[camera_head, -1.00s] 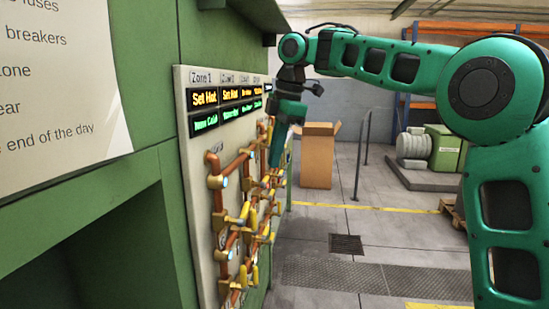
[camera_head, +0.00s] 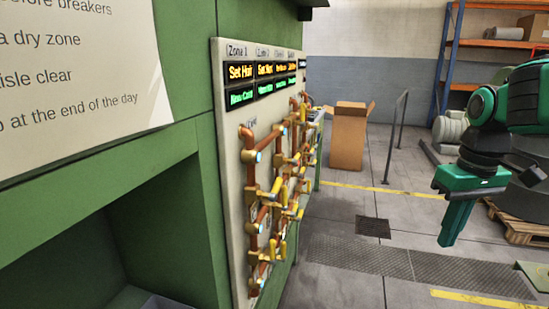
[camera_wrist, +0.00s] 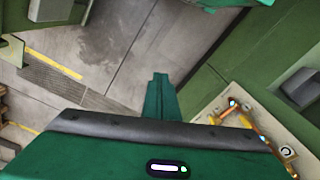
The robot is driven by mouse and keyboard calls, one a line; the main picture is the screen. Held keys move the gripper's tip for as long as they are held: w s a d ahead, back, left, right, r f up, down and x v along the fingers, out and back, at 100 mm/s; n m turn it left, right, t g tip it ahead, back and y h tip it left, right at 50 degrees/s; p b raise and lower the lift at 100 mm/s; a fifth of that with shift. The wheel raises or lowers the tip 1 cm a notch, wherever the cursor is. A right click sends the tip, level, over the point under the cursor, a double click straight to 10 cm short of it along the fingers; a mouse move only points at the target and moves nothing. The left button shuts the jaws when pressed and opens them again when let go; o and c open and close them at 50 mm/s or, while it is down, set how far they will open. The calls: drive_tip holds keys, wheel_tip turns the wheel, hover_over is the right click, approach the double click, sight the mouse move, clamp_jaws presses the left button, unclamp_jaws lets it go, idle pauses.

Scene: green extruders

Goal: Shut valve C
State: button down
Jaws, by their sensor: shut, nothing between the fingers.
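The valve panel (camera_head: 236,190) stands upright at the left in the head view, seen at a steep angle. It carries copper pipes (camera_head: 248,160) with several yellow valve handles (camera_head: 283,250) and display strips labelled by zone at the top. In the wrist view my gripper (camera_wrist: 158,80) points over the floor, and part of the pipework (camera_wrist: 240,112) shows at the right.
A green cabinet wall (camera_head: 180,60) with a paper notice (camera_head: 75,60) fills the left. A cardboard box (camera_head: 348,135) and a railing (camera_head: 394,140) stand behind. A pallet (camera_head: 520,224) lies at the right. The floor (camera_head: 345,270) between panel and gripper is clear.

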drive_tip(key=s+d+f+m, duration=0.3)
drive_tip(key=s+f+m, duration=0.15)
drive_tip(key=s, duration=0.35)
drive_tip(key=s+d+f+m, duration=0.3)
drive_tip(key=s+f+m, duration=0.15)
drive_tip(key=s, duration=0.35)
drive_tip(key=w+a+r+n+t, duration=0.1)
drive_tip(key=w+a+r+n, duration=0.25)
drive_tip(key=w, duration=0.25)
drive_tip(key=w+a+r+n+t, duration=0.1)
drive_tip(key=w+a+r+n, duration=0.2)
drive_tip(key=w, duration=0.4)
wheel_tip(320, 180, up, 19)
drive_tip(key=n+t+y, duration=0.2)
drive_tip(key=n+y, duration=0.3)
drive_tip(key=n, duration=1.1)
hover_over(279, 183)
drive_tip(key=s+d, duration=0.6)
drive_tip(key=d, duration=0.2)
drive_tip(key=x, duration=1.3)
drive_tip(key=shift+s+a+f, duration=0.15)
drive_tip(key=shift+a+f, duration=0.1)
drive_tip(key=shift+a, duration=0.05)
